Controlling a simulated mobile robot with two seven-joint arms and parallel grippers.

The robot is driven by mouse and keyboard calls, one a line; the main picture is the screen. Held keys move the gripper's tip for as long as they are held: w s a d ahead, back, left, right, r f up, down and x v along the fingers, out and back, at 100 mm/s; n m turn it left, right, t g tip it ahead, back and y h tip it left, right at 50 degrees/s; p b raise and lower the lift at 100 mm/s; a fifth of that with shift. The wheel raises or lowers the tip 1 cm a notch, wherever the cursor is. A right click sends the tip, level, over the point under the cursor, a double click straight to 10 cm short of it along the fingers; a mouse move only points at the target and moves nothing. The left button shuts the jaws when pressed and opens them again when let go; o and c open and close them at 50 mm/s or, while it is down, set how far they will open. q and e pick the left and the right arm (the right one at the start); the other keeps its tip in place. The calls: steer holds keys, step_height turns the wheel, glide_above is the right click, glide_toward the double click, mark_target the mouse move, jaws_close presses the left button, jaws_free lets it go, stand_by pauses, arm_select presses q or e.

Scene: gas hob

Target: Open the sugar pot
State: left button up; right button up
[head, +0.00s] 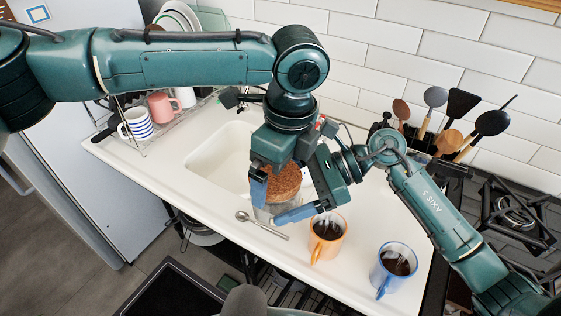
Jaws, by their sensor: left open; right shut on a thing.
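The sugar pot (264,214) is a clear glass jar on the white counter, just in front of the sink. Its brown cork lid (284,182) sits at its top; whether it is seated or raised I cannot tell. My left gripper (276,180) points down from above, open, with a blue finger at the left side of the lid; its other finger is hidden. My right gripper (276,207) reaches in from the right and is shut on the glass body, with one blue finger across its front. Its other finger is hidden behind the pot.
A metal spoon (262,226) lies just in front of the pot. An orange mug (327,240) and a blue mug (391,270) of dark drink stand to the right. The sink (212,150) is behind. A dish rack with cups is at the left, utensils and the hob (510,215) at the right.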

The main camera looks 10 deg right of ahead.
arm_select(q)
steer(key=shift+c, duration=0.3)
steer(key=c, duration=1)
steer(key=shift+r, duration=0.1)
steer(key=shift+r, duration=1.05)
steer(key=shift+r, duration=2)
